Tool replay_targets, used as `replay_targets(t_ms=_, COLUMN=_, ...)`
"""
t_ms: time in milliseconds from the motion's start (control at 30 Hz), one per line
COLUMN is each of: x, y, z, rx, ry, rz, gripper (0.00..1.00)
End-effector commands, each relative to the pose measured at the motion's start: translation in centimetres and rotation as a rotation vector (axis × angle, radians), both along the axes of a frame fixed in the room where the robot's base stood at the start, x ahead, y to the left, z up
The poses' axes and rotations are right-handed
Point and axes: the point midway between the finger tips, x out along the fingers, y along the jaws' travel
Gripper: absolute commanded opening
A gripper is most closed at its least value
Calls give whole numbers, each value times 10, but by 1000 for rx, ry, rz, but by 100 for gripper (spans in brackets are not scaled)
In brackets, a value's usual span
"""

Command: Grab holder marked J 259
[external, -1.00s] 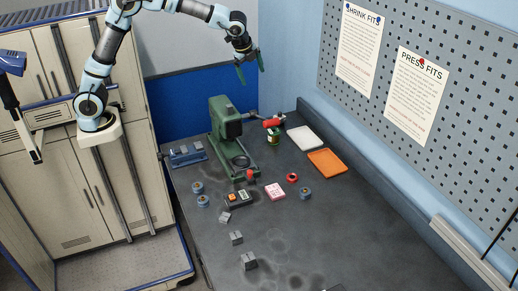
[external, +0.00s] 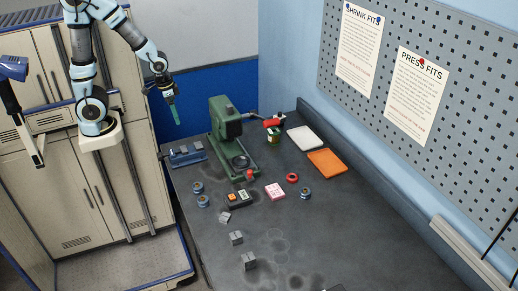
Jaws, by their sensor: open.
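Several small grey block-shaped holders lie on the dark bench: one (external: 224,217) near the black device, one (external: 236,238) further forward, and one (external: 249,262) nearest the front. Their markings are too small to read, so I cannot tell which is J 259. My gripper (external: 175,115) has green fingers pointing down. It is open and empty, in the air at the back left of the bench, well apart from the grey holders.
A green press (external: 222,125) stands at the back of the bench. A blue fixture (external: 187,155), blue-grey rings (external: 203,201), a black device (external: 238,198), a pink pad (external: 275,192), a red ring (external: 292,177), an orange tray (external: 327,162) and a white tray (external: 305,138) surround it. The front right is mostly clear.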

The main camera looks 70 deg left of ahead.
Motion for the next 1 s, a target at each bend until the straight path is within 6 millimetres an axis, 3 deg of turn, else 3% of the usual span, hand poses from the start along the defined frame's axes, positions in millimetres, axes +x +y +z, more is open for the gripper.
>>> replay_targets(t_ms=33, x=-1, y=0, z=-2, rx=1, ry=6, rz=-1, gripper=86)
replay_targets(t_ms=300, x=-1, y=0, z=-1, rx=1, ry=8, rz=-3, gripper=60)
replay_targets(t_ms=600, x=0, y=0, z=2, rx=1, ry=6, rz=-4, gripper=60)
replay_targets(t_ms=933, x=0, y=-1, z=53, rx=1, ry=1, rz=-5, gripper=60)
replay_targets(t_ms=1000, x=18, y=6, z=46, rx=30, ry=-38, rz=-79, gripper=60)
